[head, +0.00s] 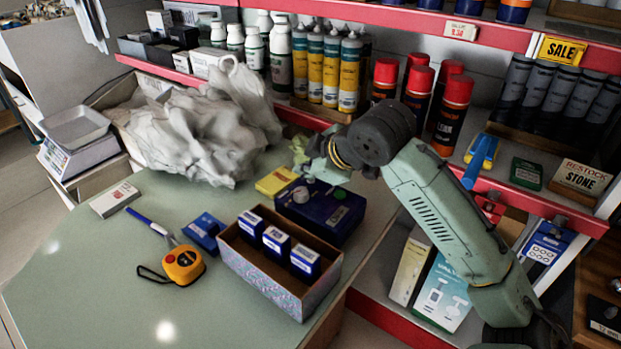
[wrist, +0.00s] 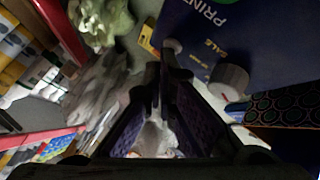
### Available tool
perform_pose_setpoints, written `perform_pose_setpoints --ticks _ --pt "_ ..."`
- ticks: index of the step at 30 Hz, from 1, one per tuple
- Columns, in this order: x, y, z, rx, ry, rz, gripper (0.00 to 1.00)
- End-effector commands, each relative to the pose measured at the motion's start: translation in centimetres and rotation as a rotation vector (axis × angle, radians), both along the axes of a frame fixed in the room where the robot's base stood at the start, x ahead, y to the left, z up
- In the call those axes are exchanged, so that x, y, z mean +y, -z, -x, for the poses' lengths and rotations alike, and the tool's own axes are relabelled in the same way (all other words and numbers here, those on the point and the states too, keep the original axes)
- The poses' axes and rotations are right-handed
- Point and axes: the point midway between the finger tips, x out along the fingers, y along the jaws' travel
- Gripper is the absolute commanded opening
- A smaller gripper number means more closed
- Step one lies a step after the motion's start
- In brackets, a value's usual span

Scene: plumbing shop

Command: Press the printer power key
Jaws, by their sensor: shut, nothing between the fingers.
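The printer (head: 348,228) is a dark blue box on the green counter, below my arm's end in the head view. In the wrist view its blue top (wrist: 265,35) shows the letters "PRIN" and the word "SALE". A pale round knob (wrist: 229,81) stands on it, and a smaller pale round key (wrist: 172,46) is close to my fingertips. My gripper (wrist: 162,66) is shut and empty, its tips pointing at the printer near the small key. I cannot tell whether they touch it. In the head view my gripper (head: 325,168) hangs over the printer's back edge.
An open box (head: 268,283) with several small blue cartons stands in front of the printer. A yellow pad (head: 277,181) and crumpled sheeting (head: 200,135) lie behind it. A red-edged shelf (head: 465,180) with cans runs along the back and right.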

Motion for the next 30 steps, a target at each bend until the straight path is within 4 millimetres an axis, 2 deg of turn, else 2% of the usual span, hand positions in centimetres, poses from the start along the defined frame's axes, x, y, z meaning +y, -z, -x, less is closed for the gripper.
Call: perform_pose_setpoints --ticks 7,19,30 --pt "0.0 -1.1 0.0 0.0 0.0 -0.001 0.0" --pt "0.0 -1.5 0.0 0.0 0.0 0.0 0.0" --pt "0.0 -5.0 0.0 0.0 -0.001 -0.001 0.0"
